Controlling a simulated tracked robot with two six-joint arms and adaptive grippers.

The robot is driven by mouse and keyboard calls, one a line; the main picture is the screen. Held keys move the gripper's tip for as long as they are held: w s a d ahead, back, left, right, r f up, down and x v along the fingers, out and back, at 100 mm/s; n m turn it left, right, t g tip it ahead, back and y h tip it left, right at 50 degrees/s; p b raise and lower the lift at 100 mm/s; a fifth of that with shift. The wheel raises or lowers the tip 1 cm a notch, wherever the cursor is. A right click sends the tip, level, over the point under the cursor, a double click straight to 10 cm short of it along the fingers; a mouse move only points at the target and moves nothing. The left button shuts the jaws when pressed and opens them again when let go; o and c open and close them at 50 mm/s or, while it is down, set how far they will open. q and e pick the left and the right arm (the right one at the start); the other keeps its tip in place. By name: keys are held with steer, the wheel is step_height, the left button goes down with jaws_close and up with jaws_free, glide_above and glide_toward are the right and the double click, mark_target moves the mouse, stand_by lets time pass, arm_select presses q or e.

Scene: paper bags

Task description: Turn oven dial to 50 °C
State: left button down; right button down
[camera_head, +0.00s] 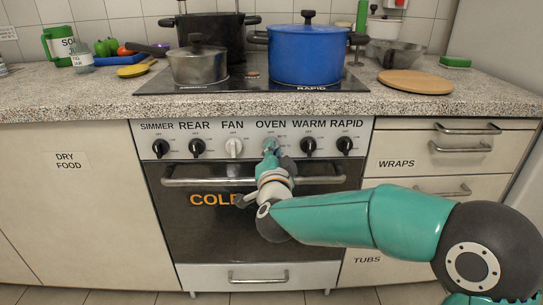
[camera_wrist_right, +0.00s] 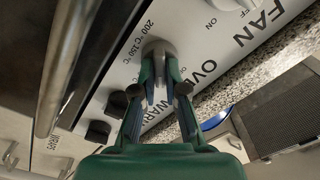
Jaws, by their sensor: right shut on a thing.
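The oven dial (camera_wrist_right: 157,48) is a pale grey knob on the white control panel, under the word OVEN. My right gripper (camera_wrist_right: 161,75) is shut on it, with one finger on each side. In the head view my right gripper (camera_head: 270,152) covers most of the dial. In the right wrist view the marks 200 °C and 150 °C show beside the dial; the 50 °C mark and the dial's pointer cannot be made out. My left gripper is not in view.
The white fan dial (camera_head: 233,148) and black rear dial (camera_head: 197,147) are left of the gripper; the black warm dial (camera_head: 308,146) and rapid dial (camera_head: 344,145) are right. The oven handle (camera_head: 200,182) runs below. A blue pot (camera_head: 306,55) stands on the hob above.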

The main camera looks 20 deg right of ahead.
steer(key=shift+w+d+r, duration=0.1)
steer(key=shift+r, duration=0.1)
steer(key=c, duration=1.2)
jaws_free()
steer(key=o, duration=0.5)
steer(key=shift+w+f, duration=0.1)
steer(key=shift+f, duration=0.05)
steer(key=shift+f, duration=0.1)
steer(key=shift+s+a, duration=0.2)
steer(key=shift+s, duration=0.2)
steer(key=v, duration=1.1)
steer(key=shift+s, duration=0.1)
